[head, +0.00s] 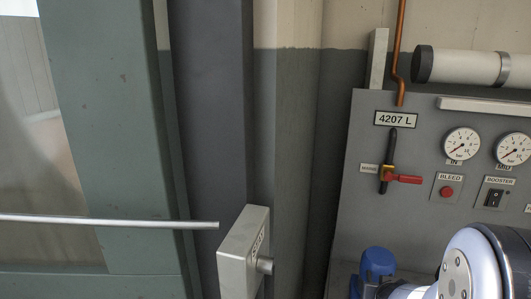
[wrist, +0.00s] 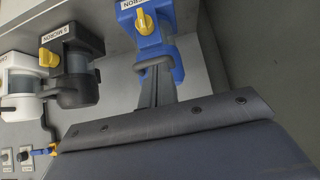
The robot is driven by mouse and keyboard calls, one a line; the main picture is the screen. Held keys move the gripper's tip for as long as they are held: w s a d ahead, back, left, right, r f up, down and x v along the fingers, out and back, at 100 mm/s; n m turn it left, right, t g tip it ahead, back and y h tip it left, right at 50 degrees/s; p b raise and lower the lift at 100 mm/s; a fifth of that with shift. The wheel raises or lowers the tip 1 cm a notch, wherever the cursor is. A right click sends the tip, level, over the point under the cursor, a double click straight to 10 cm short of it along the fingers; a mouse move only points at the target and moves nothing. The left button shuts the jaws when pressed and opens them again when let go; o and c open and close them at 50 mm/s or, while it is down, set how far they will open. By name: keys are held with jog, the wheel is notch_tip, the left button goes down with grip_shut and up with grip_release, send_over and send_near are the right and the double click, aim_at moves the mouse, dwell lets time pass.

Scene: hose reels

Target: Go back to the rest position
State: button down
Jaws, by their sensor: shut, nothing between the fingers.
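My gripper (wrist: 154,72) shows in the wrist view as narrow grey fingers, closed together with nothing held. They reach up from a wide dark plate with several screws. The fingertips lie in front of, or close to, a blue filter unit (wrist: 160,48) with a yellow knob; I cannot tell if they touch it. In the head view only part of my white arm shows at the bottom right corner, and my gripper is out of that picture.
A grey panel (head: 345,215) holds gauges (head: 462,144), a red-handled valve (head: 403,179) and switches. A grey box (head: 243,252) and a metal rod (head: 110,221) stand left of it. Beside the blue unit are a black filter (wrist: 76,75) and a white one (wrist: 20,88).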

jog(key=w+d+f+b, duration=0.1)
jog(key=w+f+b, duration=0.4)
jog(key=f+b, duration=0.5)
jog(key=shift+w+d+f+h, duration=0.3)
jog(key=shift+d+f, duration=0.1)
jog(key=shift+f, duration=0.05)
jog(key=shift+a+n+h+b, duration=0.1)
jog(key=shift+n+h+b, duration=0.2)
jog(key=shift+b, duration=0.85)
jog(key=shift+b, duration=0.75)
jog(key=shift+s+r+h, duration=0.1)
jog(key=shift+h, duration=0.2)
